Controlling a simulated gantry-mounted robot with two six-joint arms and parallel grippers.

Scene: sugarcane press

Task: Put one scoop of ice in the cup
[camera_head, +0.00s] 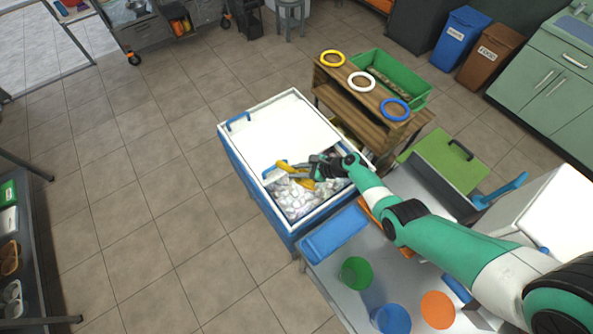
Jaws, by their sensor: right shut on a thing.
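A blue chest (251,185) with a white lid (275,130) stands in the middle, its near part open on white ice (293,200). My right gripper (312,169) reaches over the opening from the right. It is shut on a yellow scoop (284,167), just above or at the ice; contact and the scoop's load cannot be told. A green cup (356,271), a blue cup (390,318) and an orange round thing (437,309), perhaps a cup, are on the grey counter (345,300) at the lower right. My left gripper is out of view.
A blue box (334,232) lies at the counter's edge beside the chest. A wooden stand (345,92) with coloured rings and a green crate (404,84) is behind the chest. Open floor lies left.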

